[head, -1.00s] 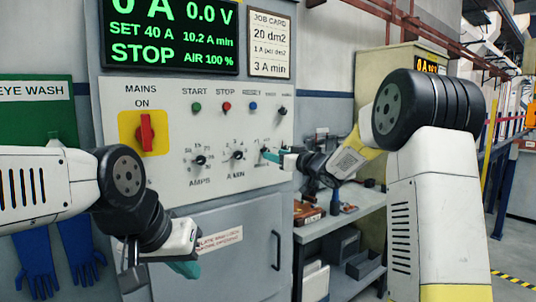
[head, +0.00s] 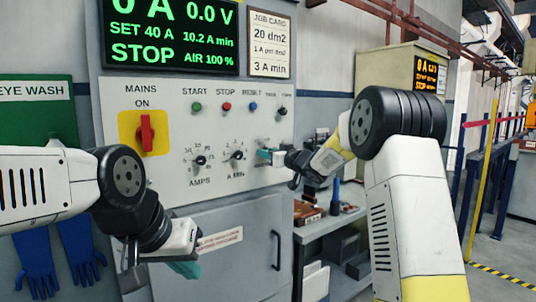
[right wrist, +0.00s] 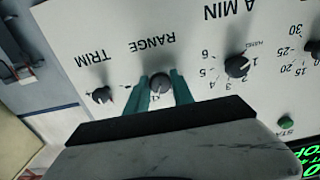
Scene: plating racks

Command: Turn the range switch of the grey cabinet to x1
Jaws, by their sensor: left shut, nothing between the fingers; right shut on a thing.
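The grey cabinet (head: 113,185) carries a white control panel with buttons and knobs. The range switch (right wrist: 160,84) is a small dark round knob under an upside-down RANGE label in the right wrist view. My right gripper (right wrist: 158,90) has its teal fingers on either side of this knob and is shut on it. In the head view the right gripper (head: 265,156) covers the switch. The switch's scale marks are mostly hidden by the fingers, and I cannot read its setting. My left gripper (head: 186,269) is shut and empty, low in front of the cabinet door.
The A MIN knob (right wrist: 237,66) and the TRIM knob (right wrist: 102,95) flank the switch. A red mains switch (head: 146,133) is on the panel's left. A shelf bench (head: 335,222) with small items stands right of the cabinet, below my right arm.

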